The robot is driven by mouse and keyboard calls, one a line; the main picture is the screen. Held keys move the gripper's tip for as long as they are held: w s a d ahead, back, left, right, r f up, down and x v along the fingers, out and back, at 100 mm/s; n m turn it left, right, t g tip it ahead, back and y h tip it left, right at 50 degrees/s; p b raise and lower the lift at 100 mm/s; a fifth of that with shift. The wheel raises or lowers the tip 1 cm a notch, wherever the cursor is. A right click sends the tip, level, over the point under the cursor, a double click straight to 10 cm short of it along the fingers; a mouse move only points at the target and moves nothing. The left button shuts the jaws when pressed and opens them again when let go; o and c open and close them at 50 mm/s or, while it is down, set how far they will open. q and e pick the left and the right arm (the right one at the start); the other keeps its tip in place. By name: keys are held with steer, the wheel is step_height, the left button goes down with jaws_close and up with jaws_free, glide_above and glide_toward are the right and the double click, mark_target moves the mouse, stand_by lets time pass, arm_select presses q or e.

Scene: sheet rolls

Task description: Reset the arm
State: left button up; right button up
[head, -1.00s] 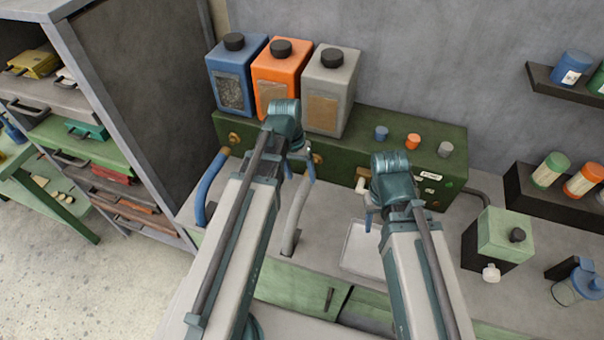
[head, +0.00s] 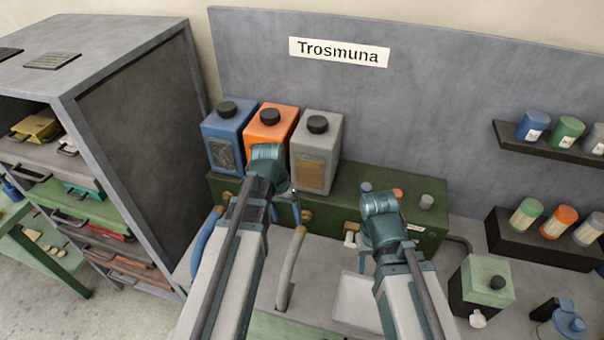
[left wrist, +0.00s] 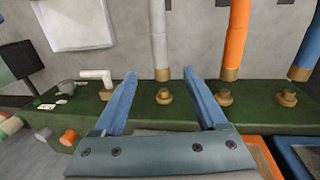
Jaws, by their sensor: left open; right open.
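My left arm (head: 232,265) reaches forward over the bench. Its gripper (head: 289,208) is in front of the green box, below the orange and grey canisters. In the left wrist view its two blue fingers (left wrist: 160,76) stand apart with nothing between them, above the green box and hose fittings. My right arm (head: 412,290) reaches forward beside it. Its gripper (head: 362,250) is above the white tray, near the pale tap; its fingers are partly hidden and no object shows in it.
Blue (head: 228,135), orange (head: 270,128) and grey canisters (head: 316,155) stand on the green box (head: 345,188). Hoses rise before it. A white tray (head: 356,303) lies on the bench (head: 310,310).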

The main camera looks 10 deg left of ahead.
arm_select(q)
steer(key=s+d+f+m+y+b, duration=0.3)
steer(key=s+d+f+b, duration=0.4)
steer(key=d, duration=0.6)
steer(key=s, duration=0.2)
steer(key=shift+s, duration=0.3)
